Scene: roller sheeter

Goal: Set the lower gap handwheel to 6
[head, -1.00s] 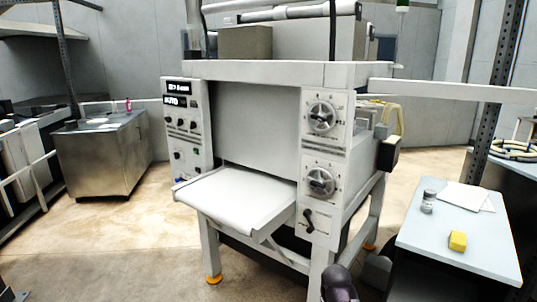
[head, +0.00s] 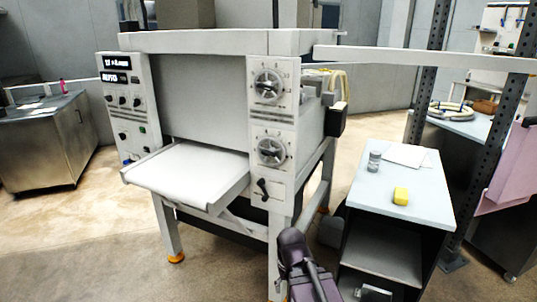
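The roller sheeter (head: 200,105) stands left of the middle in the head view. Its lower gap handwheel (head: 271,151) is a grey dial with a bar across it, on the front right panel. The numbers around it are too small to read. The upper handwheel (head: 268,86) sits directly above it. Part of my dark arm (head: 298,262) rises at the bottom, below and slightly right of the lower handwheel, and apart from it. I cannot make out my gripper's fingers.
A small lever (head: 263,188) sits below the lower handwheel. The white feed table (head: 187,174) juts out to its left. A side table (head: 385,199) on the right holds a yellow block (head: 401,196), a small jar (head: 374,162) and paper. Open floor lies in front of the sheeter.

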